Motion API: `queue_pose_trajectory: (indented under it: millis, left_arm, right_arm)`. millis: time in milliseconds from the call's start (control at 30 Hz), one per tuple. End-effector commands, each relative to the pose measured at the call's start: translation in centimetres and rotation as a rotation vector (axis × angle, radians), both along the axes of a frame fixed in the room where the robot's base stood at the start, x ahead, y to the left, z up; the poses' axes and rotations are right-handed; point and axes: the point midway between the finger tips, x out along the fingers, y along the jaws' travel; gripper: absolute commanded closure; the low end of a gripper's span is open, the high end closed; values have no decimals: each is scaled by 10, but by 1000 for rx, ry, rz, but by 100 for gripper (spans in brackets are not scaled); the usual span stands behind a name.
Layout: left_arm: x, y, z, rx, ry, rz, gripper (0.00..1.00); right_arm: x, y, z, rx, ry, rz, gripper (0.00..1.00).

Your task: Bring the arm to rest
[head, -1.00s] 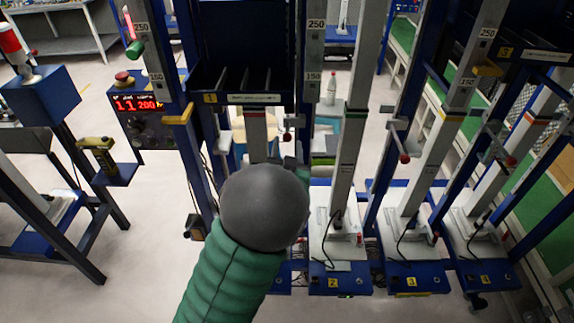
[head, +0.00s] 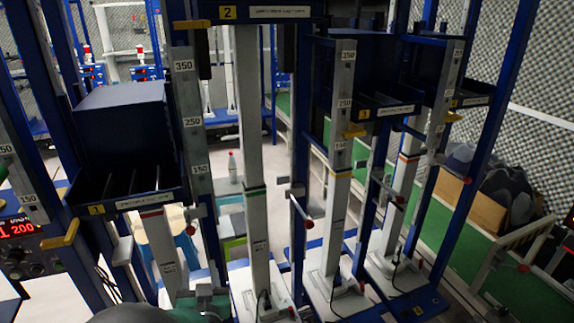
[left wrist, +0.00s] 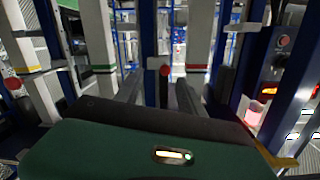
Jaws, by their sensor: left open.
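My left arm shows only at the bottom edge of the head view, as a dark grey rounded joint and a bit of green sleeve. My left gripper (head: 205,292) is small and mostly hidden there, low in front of the left rig's posts. In the left wrist view my left gripper (left wrist: 158,88) has two grey fingers standing apart, with nothing held between them. A red knob (left wrist: 164,70) on the rig appears beyond the gap; whether the fingers touch anything is unclear. My right gripper is in neither view.
Several blue-framed test rigs with white posts (head: 252,150) and blue bins (head: 125,140) stand close ahead. A control box with a red display (head: 17,227) is at left. A green bench (head: 440,225) runs along the right. A pale floor strip lies behind the posts.

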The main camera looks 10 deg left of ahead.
Motion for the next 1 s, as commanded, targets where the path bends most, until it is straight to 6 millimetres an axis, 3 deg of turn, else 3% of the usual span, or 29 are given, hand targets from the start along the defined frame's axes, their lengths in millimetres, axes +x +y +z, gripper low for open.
queue_pose_trajectory:
  millis: [67, 167, 300, 367, 500, 600, 1000]
  left_arm:
    - [2, -13, -14, -107, 96, -53, 54]
    - [-8, -50, -47, -294, 317, -162, 54]
    - [-64, -100, -80, -473, 701, -282, 54]
    - [-95, -110, -86, -503, 852, -301, 54]
    - [-151, -113, -89, -517, 1093, -291, 54]
    - [-167, -112, -89, -512, 1162, -281, 54]
    - [-169, -112, -91, -513, 1170, -280, 54]
  right_arm:
    - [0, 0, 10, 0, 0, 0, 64]
    - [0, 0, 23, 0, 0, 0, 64]
    - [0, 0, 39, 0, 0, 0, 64]
    - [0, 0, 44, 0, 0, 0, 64]
    - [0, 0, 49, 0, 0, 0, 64]
    - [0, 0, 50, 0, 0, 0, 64]
    - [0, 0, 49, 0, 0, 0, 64]
